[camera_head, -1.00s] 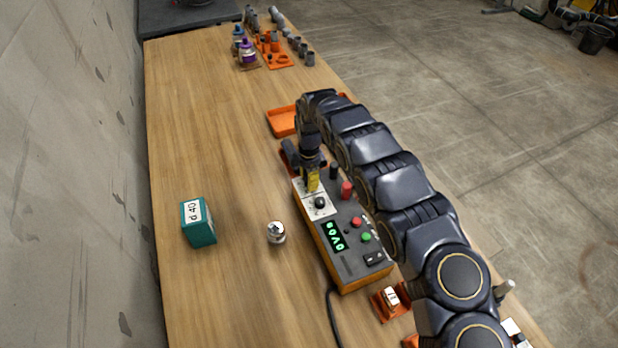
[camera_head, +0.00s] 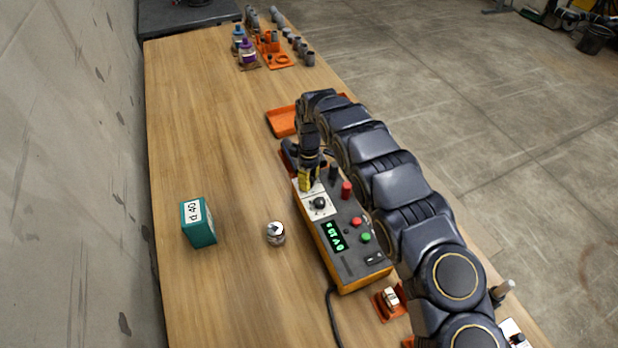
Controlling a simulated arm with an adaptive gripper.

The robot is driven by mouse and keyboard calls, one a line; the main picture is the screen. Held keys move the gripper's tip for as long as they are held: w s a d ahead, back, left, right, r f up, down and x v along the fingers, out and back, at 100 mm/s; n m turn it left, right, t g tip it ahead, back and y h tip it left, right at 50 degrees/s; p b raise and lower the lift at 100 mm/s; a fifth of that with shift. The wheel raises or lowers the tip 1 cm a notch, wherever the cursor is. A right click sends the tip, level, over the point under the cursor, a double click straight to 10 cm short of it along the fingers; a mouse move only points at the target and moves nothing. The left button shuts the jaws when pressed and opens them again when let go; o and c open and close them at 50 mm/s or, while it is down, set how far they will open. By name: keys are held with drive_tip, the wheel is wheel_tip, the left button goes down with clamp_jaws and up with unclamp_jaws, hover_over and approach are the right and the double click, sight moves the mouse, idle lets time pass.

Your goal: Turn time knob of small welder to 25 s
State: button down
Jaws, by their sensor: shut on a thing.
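The small welder (camera_head: 358,266), an orange box with a dark grey top, stands on the table in the head view. Its green lit display (camera_head: 334,237) is too small to read surely. A white panel at its far end carries a black knob (camera_head: 319,203) in plain view. My gripper (camera_head: 306,184), with yellow fingertips, points down at the far part of this panel, beyond that knob. It is shut on what appears to be the time knob, which the fingers hide.
Red and black posts (camera_head: 346,190) stand close right of my gripper. A metal fitting (camera_head: 275,233) and a teal box (camera_head: 198,223) stand left of the welder. An orange tray (camera_head: 282,121) lies beyond. The left table area is mostly clear.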

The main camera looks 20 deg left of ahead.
drive_tip(key=m, duration=0.5)
drive_tip(key=shift+f+m, duration=0.1)
drive_tip(key=shift+m, duration=0.2)
drive_tip(key=m, duration=1)
drive_tip(key=shift+s+d+m, duration=0.1)
drive_tip(key=shift+m, duration=0.3)
drive_tip(key=m, duration=0.5)
drive_tip(key=shift+m, duration=0.3)
drive_tip(key=c, duration=0.8)
unclamp_jaws()
